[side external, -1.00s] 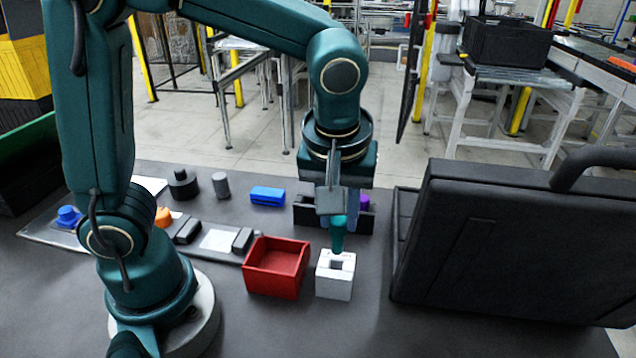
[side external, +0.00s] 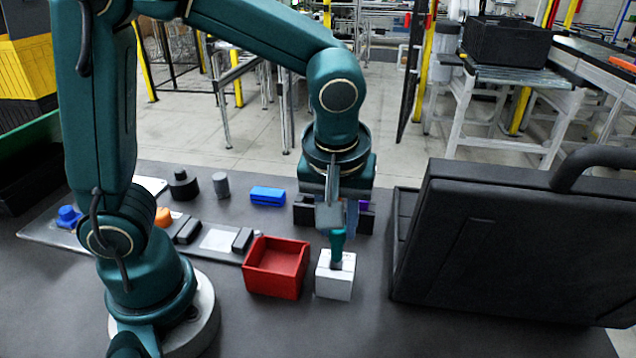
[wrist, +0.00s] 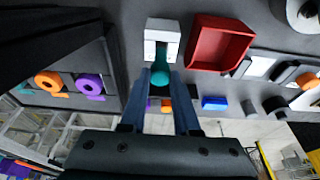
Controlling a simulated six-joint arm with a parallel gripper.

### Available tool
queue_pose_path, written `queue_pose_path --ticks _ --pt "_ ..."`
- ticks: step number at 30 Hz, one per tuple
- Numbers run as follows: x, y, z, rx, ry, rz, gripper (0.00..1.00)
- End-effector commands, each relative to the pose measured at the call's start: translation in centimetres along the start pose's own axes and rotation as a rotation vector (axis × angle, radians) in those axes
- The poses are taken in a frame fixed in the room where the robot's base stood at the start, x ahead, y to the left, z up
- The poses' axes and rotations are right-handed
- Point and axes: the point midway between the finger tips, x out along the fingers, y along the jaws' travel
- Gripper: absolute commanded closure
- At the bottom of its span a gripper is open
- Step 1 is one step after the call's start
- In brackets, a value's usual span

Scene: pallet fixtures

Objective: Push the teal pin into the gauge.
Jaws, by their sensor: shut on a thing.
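The teal pin (side external: 337,246) is held by my gripper (side external: 337,226) in the side view, pointing down with a slight lean. Its lower end is at the square opening in the top of the white gauge block (side external: 334,284); how far it enters I cannot tell. In the wrist view, the two fingers of my gripper (wrist: 161,88) close around the teal pin (wrist: 159,78), which reaches toward the gauge (wrist: 162,27). The gauge stands upright on the dark table.
A red open bin (side external: 276,270) stands close left of the gauge. A large open black case (side external: 510,245) is to the right. A dark holder (side external: 305,214) with a purple piece (side external: 363,205) is behind my gripper. A blue block (side external: 267,195) lies farther left.

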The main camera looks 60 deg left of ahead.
Motion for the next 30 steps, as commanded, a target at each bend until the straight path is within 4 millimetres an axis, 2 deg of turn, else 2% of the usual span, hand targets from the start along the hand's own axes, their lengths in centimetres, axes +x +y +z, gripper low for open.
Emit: queue_pose_path --ticks 30 --pt "1.3 0.0 0.3 0.000 0.000 -0.001 1.00"
